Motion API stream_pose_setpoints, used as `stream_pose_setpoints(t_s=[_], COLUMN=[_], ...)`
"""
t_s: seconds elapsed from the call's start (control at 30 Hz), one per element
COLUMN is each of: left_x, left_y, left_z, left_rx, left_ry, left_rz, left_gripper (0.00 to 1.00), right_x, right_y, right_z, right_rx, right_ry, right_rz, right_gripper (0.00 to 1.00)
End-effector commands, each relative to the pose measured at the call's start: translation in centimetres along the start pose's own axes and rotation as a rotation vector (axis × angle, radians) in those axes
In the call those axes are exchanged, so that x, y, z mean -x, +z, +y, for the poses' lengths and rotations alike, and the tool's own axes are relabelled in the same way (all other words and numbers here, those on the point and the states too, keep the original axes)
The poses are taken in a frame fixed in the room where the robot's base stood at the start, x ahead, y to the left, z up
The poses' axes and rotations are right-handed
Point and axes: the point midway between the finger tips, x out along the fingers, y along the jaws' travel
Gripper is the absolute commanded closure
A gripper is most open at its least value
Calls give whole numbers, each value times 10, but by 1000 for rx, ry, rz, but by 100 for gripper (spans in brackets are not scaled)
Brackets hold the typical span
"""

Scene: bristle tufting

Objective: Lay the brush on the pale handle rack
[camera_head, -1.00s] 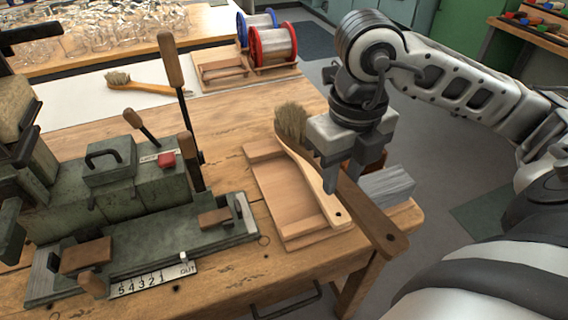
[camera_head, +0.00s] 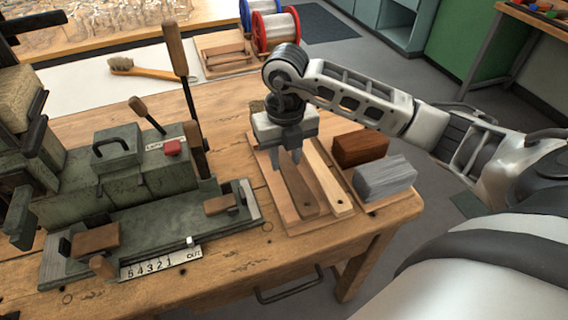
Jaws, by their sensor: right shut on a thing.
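The pale handle rack (camera_head: 322,222) is a light wooden tray on the bench. My right gripper (camera_head: 287,162) points down over its left part, shut on a brush with a dark brown handle (camera_head: 303,197). This handle slants toward the rack's front rail, low over or on the rack; I cannot tell whether it touches. A little bristle (camera_head: 257,106) shows behind the gripper, and the rest of the head is hidden. A second, light wooden handle (camera_head: 330,190) with a hole lies on the rack to the right. My left gripper is not in view.
A reddish-brown block (camera_head: 360,148) and a grey block (camera_head: 384,177) stand just right of the rack. A green machine (camera_head: 120,165) with upright levers stands left. Another brush (camera_head: 145,69) lies on the white mat behind. Wire spools (camera_head: 275,30) stand at the back.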

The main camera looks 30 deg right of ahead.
Motion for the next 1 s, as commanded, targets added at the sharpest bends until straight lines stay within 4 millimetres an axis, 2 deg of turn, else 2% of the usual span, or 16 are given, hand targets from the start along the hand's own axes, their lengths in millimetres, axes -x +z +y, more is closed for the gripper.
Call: stream_pose_setpoints(t_s=[0.3,0.67,0.7,0.73,0.77,1.0], left_x=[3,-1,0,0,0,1], left_y=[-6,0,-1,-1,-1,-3], left_z=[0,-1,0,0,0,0], left_rx=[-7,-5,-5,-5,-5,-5], left_ry=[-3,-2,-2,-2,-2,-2], left_rz=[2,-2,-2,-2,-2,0], left_gripper=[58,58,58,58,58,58], right_x=[-35,-40,-39,-39,-39,-38], right_y=[4,4,4,4,4,4], right_z=[2,2,2,2,2,2], right_rx=[1,1,1,1,1,1], right_ry=[1,0,0,0,0,0], right_rz=[1,-1,-1,-1,0,-1], right_gripper=[94,94,58,50,48,48])
